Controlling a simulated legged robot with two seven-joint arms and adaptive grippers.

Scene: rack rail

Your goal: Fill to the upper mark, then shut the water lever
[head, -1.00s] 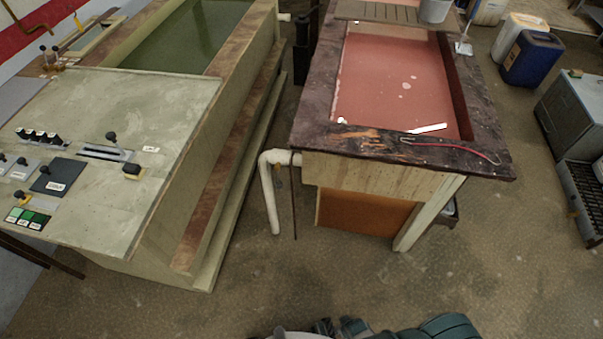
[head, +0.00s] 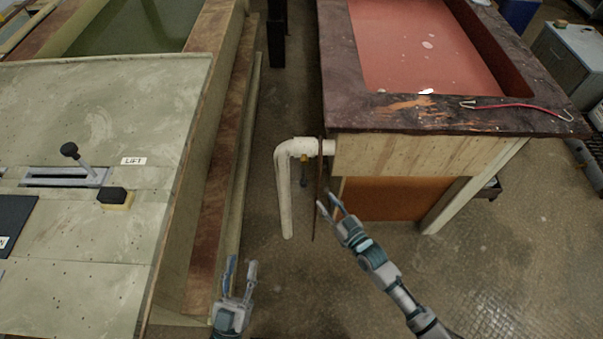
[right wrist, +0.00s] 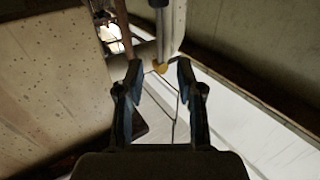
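The red-floored tank (head: 430,50) with a dark wooden rim stands at the right in the head view. A white pipe (head: 284,190) leaves its near left corner and bends down. A small yellow-tipped handle (head: 304,172) hangs under the pipe. A yellow tip (right wrist: 160,68) on a grey rod also shows ahead of the fingers in the right wrist view. My right gripper (head: 328,204) is open and empty, below and right of the handle, by a thin dark rod (head: 319,190). My left gripper (head: 241,268) is open and empty, beside the console. No upper mark is discernible.
A console (head: 90,230) at left carries a black-knobbed lever (head: 70,150) beside a "LIFT" label. The green tank (head: 130,25) lies behind it.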

